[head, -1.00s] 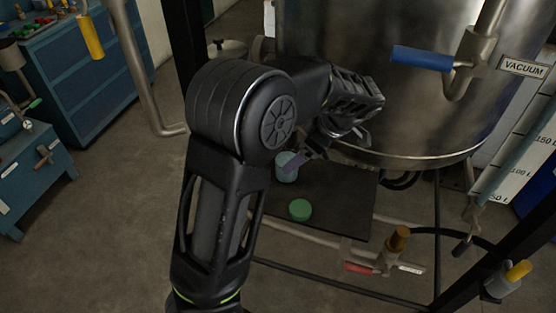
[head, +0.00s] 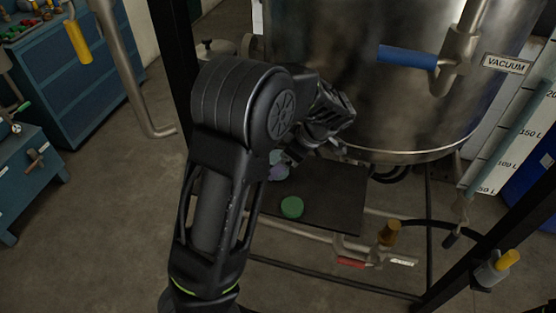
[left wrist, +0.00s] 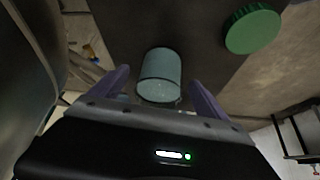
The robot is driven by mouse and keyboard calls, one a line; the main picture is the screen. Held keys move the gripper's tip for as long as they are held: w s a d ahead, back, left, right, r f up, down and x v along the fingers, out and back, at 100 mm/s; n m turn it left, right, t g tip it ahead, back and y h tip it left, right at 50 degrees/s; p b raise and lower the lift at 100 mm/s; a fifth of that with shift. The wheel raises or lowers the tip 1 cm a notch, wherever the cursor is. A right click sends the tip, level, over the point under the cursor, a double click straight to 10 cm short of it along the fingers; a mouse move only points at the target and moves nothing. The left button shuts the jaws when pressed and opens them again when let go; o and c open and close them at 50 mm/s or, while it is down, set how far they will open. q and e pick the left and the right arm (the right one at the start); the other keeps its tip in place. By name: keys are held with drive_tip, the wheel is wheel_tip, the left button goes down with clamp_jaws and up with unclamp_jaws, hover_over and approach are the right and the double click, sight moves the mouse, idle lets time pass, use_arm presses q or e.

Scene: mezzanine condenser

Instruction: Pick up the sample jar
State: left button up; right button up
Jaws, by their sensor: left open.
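The sample jar (left wrist: 160,74) is a pale blue-green cylinder on a dark shelf plate. In the left wrist view it lies between the two purple fingers of my left gripper (left wrist: 160,88), which is open around or just short of it; I cannot tell if either finger touches. In the head view the jar (head: 276,157) shows only partly, behind my gripper (head: 284,167). A green round lid (head: 292,207) lies on the plate nearer the front; it also shows in the left wrist view (left wrist: 253,29). My right gripper is not in view.
A large steel vessel (head: 385,90) hangs directly above and behind the plate (head: 335,200). A blue-handled vacuum valve (head: 408,57) is on its right. Pipes with a red-handled valve (head: 352,262) run below the plate's front. A blue cabinet (head: 85,85) stands at the left.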

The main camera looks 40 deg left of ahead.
use_arm(q)
drive_tip(key=shift+x, duration=1.4)
drive_tip(key=c, duration=1.8)
drive_tip(key=shift+o, duration=0.2)
drive_tip(key=shift+r, duration=0.1)
